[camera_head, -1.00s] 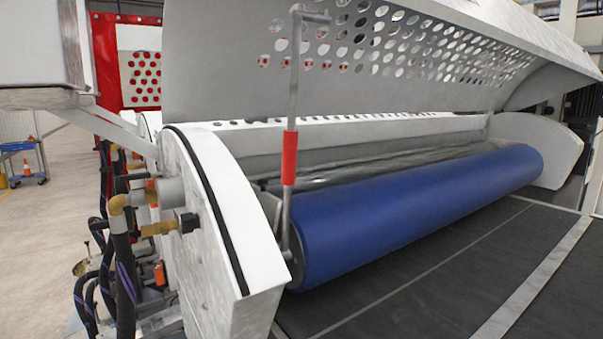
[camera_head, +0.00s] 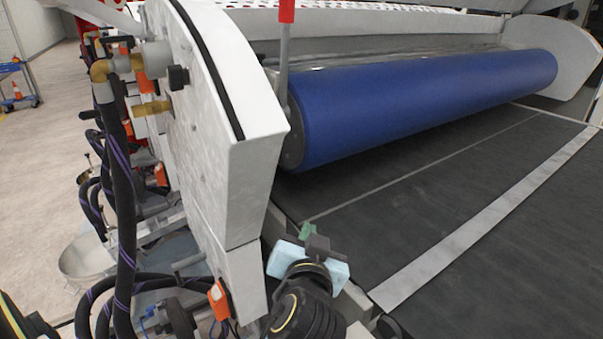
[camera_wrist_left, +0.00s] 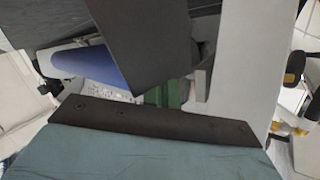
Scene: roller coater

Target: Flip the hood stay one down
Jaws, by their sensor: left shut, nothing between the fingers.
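The hood stay, a thin grey rod (camera_head: 283,56) with a red sleeve (camera_head: 286,10), stands upright at the near left end of the blue roller (camera_head: 420,105). Its upper part is cut off by the top of the head view. My left gripper (camera_head: 308,232) is low in front of the white side panel, below the stay and apart from it. It is shut and empty. In the left wrist view the gripper (camera_wrist_left: 163,95) shows only in part, and I cannot make out the stay there. My right gripper is not in view.
The white side panel (camera_head: 225,130) stands left of the roller, with black hoses (camera_head: 122,200) and brass fittings on its outer side. The dark conveyor belt (camera_head: 450,200) in front of the roller is clear. The perforated hood is almost wholly out of view.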

